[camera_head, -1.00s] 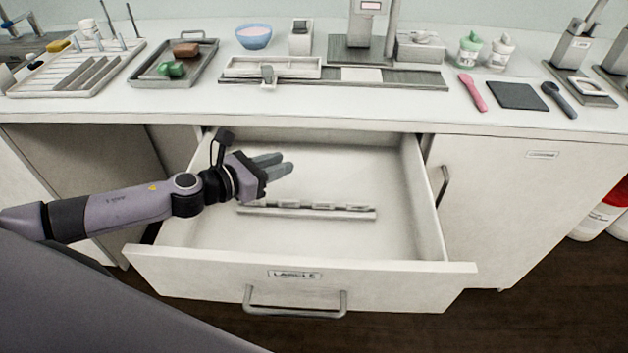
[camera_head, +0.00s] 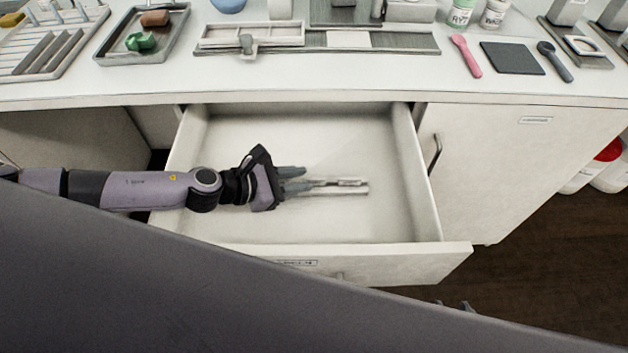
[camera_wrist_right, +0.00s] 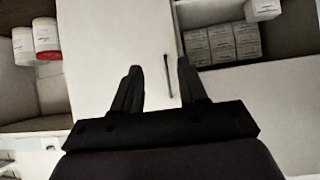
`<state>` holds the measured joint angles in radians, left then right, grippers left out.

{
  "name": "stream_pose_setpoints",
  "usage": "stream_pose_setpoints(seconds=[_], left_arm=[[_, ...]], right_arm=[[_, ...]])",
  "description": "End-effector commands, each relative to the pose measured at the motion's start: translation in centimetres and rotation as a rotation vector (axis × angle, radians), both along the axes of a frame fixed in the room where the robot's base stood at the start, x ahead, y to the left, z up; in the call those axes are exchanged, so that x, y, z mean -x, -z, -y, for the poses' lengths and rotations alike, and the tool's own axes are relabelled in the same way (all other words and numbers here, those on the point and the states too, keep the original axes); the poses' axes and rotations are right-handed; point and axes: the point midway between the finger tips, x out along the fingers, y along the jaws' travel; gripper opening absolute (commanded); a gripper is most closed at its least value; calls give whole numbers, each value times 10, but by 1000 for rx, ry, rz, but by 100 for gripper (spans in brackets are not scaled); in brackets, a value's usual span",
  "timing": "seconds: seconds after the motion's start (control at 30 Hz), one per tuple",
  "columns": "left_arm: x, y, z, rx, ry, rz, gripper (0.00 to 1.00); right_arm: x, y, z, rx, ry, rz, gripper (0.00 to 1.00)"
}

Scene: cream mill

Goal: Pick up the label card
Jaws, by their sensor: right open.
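The open drawer (camera_head: 340,262) holds a low rail (camera_head: 340,190) lying flat on its floor, with small pale pieces along it. I cannot make out a single label card there. My left gripper (camera_head: 304,180) is inside the drawer, fingers pointing right, at the left end of the rail and covering part of it. I cannot tell whether its fingers are apart or touch anything. My right gripper (camera_wrist_right: 160,68) is open and empty in the right wrist view, in front of a white panel with a dark handle (camera_wrist_right: 168,76). Its tips barely show low in the head view.
The counter above the drawer carries a tray with green and brown blocks (camera_head: 142,42), a pink spoon (camera_head: 466,56), a dark square mat (camera_head: 512,58) and a white rectangle (camera_head: 349,39) on a grey strip. The drawer's right half is clear. My own body covers the lower left.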

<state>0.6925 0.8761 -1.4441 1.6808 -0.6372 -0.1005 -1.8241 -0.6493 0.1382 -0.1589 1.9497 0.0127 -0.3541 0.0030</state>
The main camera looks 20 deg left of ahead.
Motion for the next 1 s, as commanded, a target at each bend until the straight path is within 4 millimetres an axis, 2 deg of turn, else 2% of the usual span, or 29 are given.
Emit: stream_pose_setpoints(seconds=[0.13, 0.47, 0.53, 0.57, 1.0], left_arm=[[-11, 8, 11, 1, 0, 1, 27], [-13, 10, 14, 0, -2, -1, 27], [-14, 10, 14, 0, -2, -1, 4], [-13, 10, 14, 0, -2, -1, 0], [-13, 12, 13, -1, -3, -4, 0]], right_arm=[[0, 2, 0, 0, 0, -1, 43], [0, 2, 0, 1, -1, -1, 43], [0, 2, 0, 1, -1, -2, 43], [0, 2, 0, 1, -1, -1, 43], [1, 3, 0, 1, -2, -2, 43]])
